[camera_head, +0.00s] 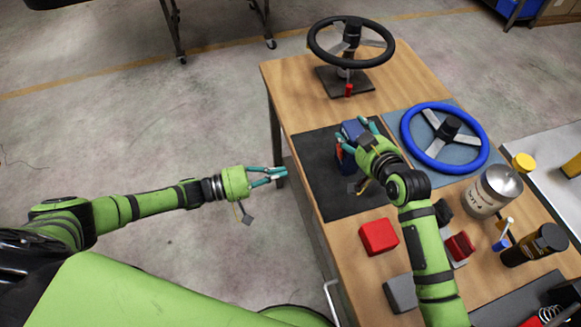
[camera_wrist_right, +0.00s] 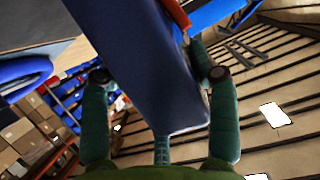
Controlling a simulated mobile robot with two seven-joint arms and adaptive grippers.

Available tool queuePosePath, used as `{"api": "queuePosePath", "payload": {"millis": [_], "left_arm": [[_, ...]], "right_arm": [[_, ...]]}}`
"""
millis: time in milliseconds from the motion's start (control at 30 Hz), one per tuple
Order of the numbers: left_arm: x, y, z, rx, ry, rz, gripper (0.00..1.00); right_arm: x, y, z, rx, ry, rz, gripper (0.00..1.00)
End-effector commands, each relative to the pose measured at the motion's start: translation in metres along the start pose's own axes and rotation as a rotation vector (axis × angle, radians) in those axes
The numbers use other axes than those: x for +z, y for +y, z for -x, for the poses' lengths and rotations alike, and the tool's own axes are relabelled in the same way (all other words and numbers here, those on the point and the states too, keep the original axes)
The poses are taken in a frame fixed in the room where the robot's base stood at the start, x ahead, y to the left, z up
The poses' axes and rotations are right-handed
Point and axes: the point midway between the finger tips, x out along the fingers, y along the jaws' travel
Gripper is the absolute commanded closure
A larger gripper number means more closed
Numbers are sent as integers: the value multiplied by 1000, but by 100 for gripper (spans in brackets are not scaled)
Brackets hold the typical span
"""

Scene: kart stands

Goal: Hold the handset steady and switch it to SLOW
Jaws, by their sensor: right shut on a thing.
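The handset (camera_head: 350,129) is a blue block with a small orange-red part on its left side. It stands over the black mat, and my right gripper (camera_head: 356,134) is shut on it. In the right wrist view the handset (camera_wrist_right: 135,60) fills the space between the two fingers, with the orange part (camera_wrist_right: 179,12) at its upper right edge. The switch position and any SLOW marking cannot be read.
The wooden table (camera_head: 283,77) carries a black steering wheel (camera_head: 315,42) on a stand, a blue steering wheel (camera_head: 404,133), a black mat (camera_head: 318,175), a red block (camera_head: 379,237), a tin (camera_head: 490,193) and a dark bottle (camera_head: 535,245). Open floor lies left of the table.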

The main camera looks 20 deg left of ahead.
Motion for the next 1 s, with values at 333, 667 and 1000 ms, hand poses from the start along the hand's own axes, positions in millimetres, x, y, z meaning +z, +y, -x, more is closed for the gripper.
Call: {"api": "queuePosePath", "payload": {"millis": [333, 667, 1000], "left_arm": [[0, -1, 2, -1, 1, 0, 100], [0, 0, 2, -1, 1, 0, 100], [0, 0, 2, -1, 1, 0, 100]], "right_arm": [[3, 1, 0, 1, -7, 1, 83], [1, 1, 0, 2, -3, 2, 12], [2, 1, 11, 2, -2, 1, 12]]}}
